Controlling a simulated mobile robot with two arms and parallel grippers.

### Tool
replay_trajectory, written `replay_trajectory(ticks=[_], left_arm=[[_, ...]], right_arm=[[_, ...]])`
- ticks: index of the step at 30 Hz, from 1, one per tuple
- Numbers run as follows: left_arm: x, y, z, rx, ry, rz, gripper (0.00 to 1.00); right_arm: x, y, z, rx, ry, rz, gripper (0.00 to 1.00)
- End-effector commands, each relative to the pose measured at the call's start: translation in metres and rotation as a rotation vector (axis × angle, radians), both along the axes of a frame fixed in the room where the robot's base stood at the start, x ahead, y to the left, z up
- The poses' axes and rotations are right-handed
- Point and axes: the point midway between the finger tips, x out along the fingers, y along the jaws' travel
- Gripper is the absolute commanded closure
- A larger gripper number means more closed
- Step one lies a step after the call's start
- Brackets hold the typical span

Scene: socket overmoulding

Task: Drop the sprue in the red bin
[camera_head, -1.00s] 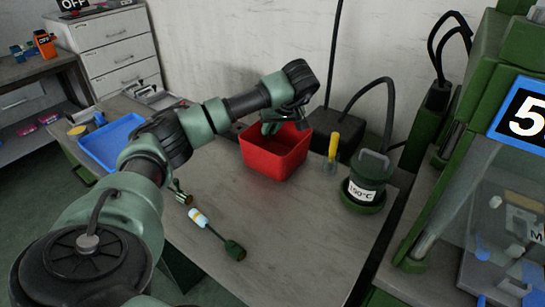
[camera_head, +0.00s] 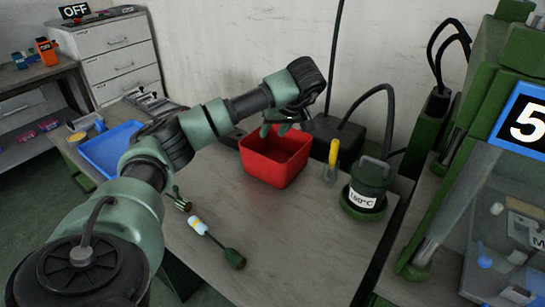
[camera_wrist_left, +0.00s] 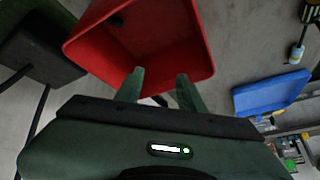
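The red bin (camera_head: 275,165) stands at the back of the grey bench, and it fills the top of the left wrist view (camera_wrist_left: 187,32). My left gripper (camera_head: 275,129) is just above the bin's back rim, reaching in from the left. In the left wrist view its two fingers (camera_wrist_left: 161,82) are apart, with nothing clearly held between them. A small dark thing (camera_wrist_left: 117,20) shows inside the bin; I cannot tell for certain that it is the sprue. My right gripper is not in view.
A yellow-handled tool (camera_head: 333,153) and a green pot marked with a temperature (camera_head: 368,180) stand right of the bin. A blue tray (camera_head: 108,150) is at left.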

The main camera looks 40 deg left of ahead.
Motion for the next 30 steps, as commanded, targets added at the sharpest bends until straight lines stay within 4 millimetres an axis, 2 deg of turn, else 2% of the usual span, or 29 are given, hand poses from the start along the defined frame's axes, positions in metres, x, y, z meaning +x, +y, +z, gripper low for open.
replay_trajectory(ticks=[3,9,25,28,30], left_arm=[[-0.003,-0.011,0.019,0.0,-0.003,-0.002,0.61],[-0.006,-0.022,0.036,0.0,-0.002,-0.001,0.61],[-0.007,-0.023,0.038,0.0,0.0,0.0,0.61],[-0.007,-0.023,0.05,0.0,0.0,0.0,0.61],[-0.007,-0.023,0.064,0.0,0.0,0.0,0.61]], right_arm=[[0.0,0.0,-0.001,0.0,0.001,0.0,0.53],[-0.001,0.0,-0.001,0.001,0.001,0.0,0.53],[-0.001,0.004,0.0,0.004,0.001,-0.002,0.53],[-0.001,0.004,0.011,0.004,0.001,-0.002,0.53],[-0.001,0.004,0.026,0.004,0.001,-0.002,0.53]])
